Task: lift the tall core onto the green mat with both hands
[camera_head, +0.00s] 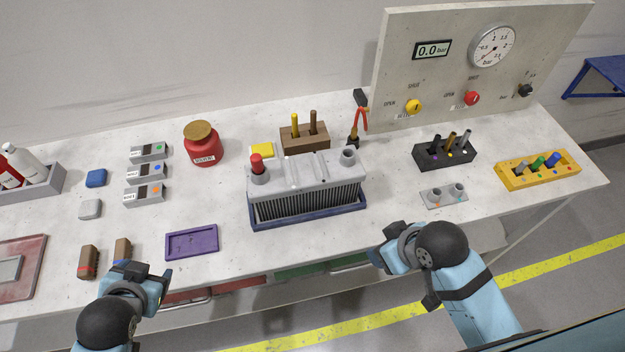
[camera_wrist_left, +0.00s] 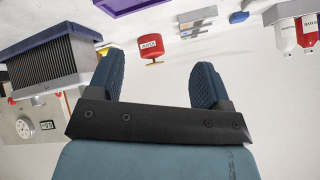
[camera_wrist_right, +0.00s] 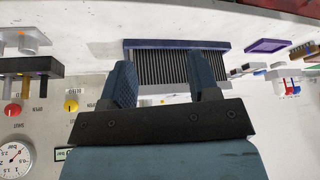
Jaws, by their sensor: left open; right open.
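The tall core (camera_head: 310,202), a grey block with dark fins, stands upright in a dark blue tray (camera_head: 310,217) mid-table. A red cap (camera_head: 256,161) sits on its left neck. The core also shows in the left wrist view (camera_wrist_left: 45,65) and the right wrist view (camera_wrist_right: 160,68). My left gripper (camera_head: 150,272) is open and empty at the front edge, left of the core and apart from it. My right gripper (camera_head: 378,257) is open and empty, in front and right of the core. I see no clear green mat; a green panel (camera_head: 310,269) shows below the table's front edge.
A purple tray (camera_head: 192,242) lies left of the core. A red jar (camera_head: 203,146) and a wooden holder (camera_head: 304,139) stand behind. A black holder (camera_head: 444,154), grey block (camera_head: 444,196) and yellow rack (camera_head: 537,170) stand right. A gauge panel (camera_head: 450,60) rises at the back.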

